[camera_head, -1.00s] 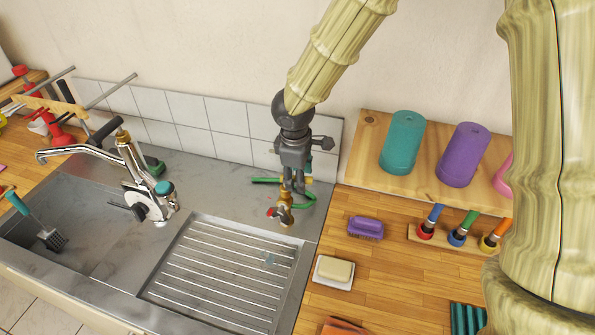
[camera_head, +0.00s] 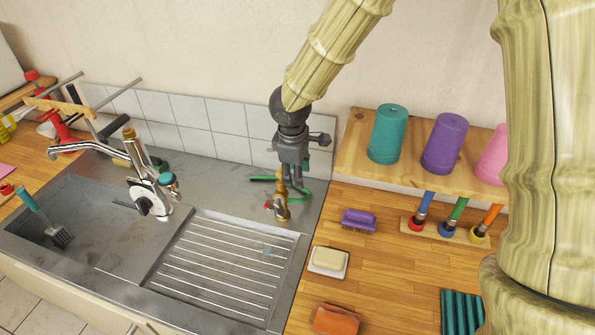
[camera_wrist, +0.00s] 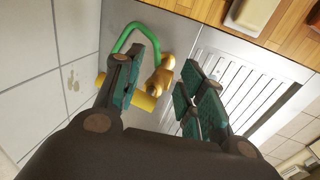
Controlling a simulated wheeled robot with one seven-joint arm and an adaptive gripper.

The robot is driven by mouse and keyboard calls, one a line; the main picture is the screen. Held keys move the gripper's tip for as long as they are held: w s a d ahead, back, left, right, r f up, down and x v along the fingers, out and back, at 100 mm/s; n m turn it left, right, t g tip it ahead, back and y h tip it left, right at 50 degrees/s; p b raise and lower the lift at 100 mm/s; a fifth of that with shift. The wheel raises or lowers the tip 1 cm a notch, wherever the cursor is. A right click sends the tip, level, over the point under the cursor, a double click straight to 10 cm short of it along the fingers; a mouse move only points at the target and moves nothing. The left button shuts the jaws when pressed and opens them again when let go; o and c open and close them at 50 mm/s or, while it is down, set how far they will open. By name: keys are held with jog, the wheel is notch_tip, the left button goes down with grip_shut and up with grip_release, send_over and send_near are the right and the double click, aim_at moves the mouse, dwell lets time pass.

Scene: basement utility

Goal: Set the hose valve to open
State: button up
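The brass hose valve (camera_head: 281,210) stands at the back right of the steel sink top, with a small red part (camera_head: 268,204) on its left side. A green hose (camera_head: 305,192) curves beside it. My gripper (camera_head: 294,186) points down just above and behind the valve, partly covering it. In the wrist view the two teal-padded fingers (camera_wrist: 166,72) are apart, with brass valve parts (camera_wrist: 164,76) showing between and beyond them. A yellow cylindrical part (camera_wrist: 125,92) lies behind the left finger. Contact with the valve cannot be told. The red part is not seen in the wrist view.
A chrome faucet (camera_head: 146,185) stands left over the basin. A purple brush (camera_head: 358,220), a soap dish (camera_head: 328,263) and a wooden shelf with cups (camera_head: 350,165) are at right. The tiled wall (camera_head: 185,108) is close behind my gripper.

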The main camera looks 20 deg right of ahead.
jog(key=v, duration=1.1)
jog(key=shift+w+r, duration=0.2)
jog(key=shift+w, duration=0.15)
jog(key=shift+a, duration=0.1)
